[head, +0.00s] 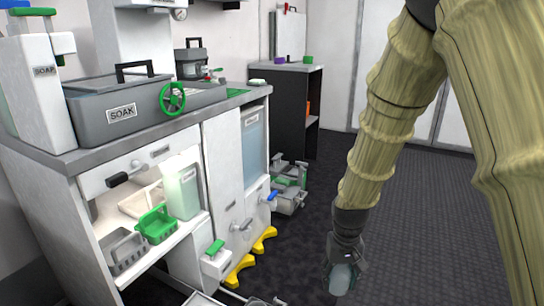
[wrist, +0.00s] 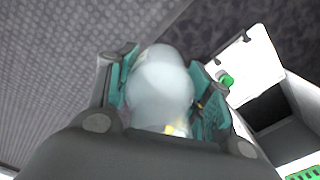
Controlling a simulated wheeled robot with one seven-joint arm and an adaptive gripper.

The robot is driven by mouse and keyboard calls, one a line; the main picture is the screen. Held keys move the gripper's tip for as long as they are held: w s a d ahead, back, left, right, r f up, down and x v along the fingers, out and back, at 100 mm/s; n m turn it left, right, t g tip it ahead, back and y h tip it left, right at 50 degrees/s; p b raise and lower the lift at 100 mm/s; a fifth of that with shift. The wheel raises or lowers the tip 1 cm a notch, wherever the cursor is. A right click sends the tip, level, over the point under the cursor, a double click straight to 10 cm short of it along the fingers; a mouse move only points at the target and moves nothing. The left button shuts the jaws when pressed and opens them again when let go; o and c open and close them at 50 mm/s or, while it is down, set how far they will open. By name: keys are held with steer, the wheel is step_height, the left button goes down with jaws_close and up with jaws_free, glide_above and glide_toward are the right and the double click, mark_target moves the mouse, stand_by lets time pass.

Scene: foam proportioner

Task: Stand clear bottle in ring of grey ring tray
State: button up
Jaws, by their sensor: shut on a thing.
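My gripper (head: 345,262) hangs low over the dark floor, to the right of the cabinet, and points down. It is shut on the clear bottle (head: 342,279), whose pale rounded body shows below the fingers. In the wrist view the bottle (wrist: 160,85) sits between the teal finger pads of my gripper (wrist: 165,95); the palm hides its near part. I cannot pick out a grey ring tray for certain. A grey slotted holder (head: 123,250) stands on the open shelf at the left, but no ring shows on it clearly.
A green basket (head: 156,223) and a pale green container (head: 183,192) share the shelf. A grey SOAK box (head: 115,112) with a green wheel (head: 172,98) sits on the counter. Yellow feet (head: 239,270) and a grey wheeled unit (head: 289,188) stand on the floor. The floor around my gripper is clear.

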steer(key=shift+s+a+r+p, duration=0.15)
steer(key=shift+r+p, duration=1.75)
steer(key=shift+p, duration=0.95)
steer(key=shift+s+d+r+p, duration=0.15)
steer(key=shift+r+p, duration=1.75)
steer(key=shift+p, duration=0.95)
steer(key=r+p, duration=0.2)
steer(key=p, duration=0.2)
steer(key=r+p, duration=0.3)
steer(key=s+r+p, duration=0.1)
steer(key=r+p, duration=0.1)
steer(key=p, duration=0.2)
steer(key=shift+a+r+p, duration=0.1)
steer(key=shift+r+p, duration=0.1)
steer(key=shift+p, duration=0.15)
step_height(320, 180, up, 8)
steer(key=p, duration=1.3)
glide_above(342, 278)
steer(key=shift+s+r+p, duration=0.25)
steer(key=shift+r+p, duration=0.05)
steer(key=shift+p, duration=0.1)
steer(key=shift+s+f, duration=0.1)
